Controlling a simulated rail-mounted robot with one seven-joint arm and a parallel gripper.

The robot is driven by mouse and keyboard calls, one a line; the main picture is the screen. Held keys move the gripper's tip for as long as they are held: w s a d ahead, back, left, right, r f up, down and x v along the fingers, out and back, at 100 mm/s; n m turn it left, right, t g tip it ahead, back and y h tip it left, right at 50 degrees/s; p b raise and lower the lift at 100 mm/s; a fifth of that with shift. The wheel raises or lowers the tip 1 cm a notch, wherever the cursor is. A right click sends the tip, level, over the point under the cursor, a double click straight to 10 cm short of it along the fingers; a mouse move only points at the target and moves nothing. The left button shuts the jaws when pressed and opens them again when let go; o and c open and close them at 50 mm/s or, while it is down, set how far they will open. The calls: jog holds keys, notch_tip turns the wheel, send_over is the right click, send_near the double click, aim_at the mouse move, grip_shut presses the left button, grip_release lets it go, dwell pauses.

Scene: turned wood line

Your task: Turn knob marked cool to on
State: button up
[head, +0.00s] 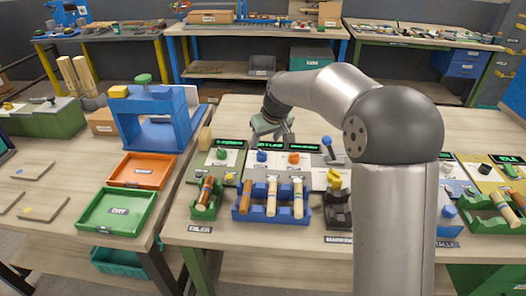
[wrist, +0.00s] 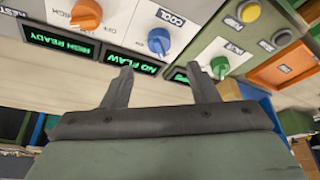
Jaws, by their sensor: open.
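The knob marked COOL is blue and sits below its label (wrist: 170,17) on a pale panel in the wrist view (wrist: 158,41). What looks like the same blue knob shows in the head view (head: 262,156). My gripper (wrist: 159,68) is open and empty, its two fingers apart below the blue knob in the wrist view. It appears clear of the knob, not touching it. In the head view my gripper (head: 272,133) hangs above the back of the knob panels. The knob's exact setting is too small to tell.
An orange knob (wrist: 86,14) and a green knob (wrist: 219,66) flank the blue one. A screen reading NO FLAW (wrist: 131,60) lies close by. A black lever with a blue ball (head: 327,141) stands right of the panels. Racks of turned wood pieces (head: 243,213) stand in front.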

aim_at(262, 152)
jog(key=x, duration=0.8)
jog(key=shift+f, duration=0.15)
jog(key=c, duration=1)
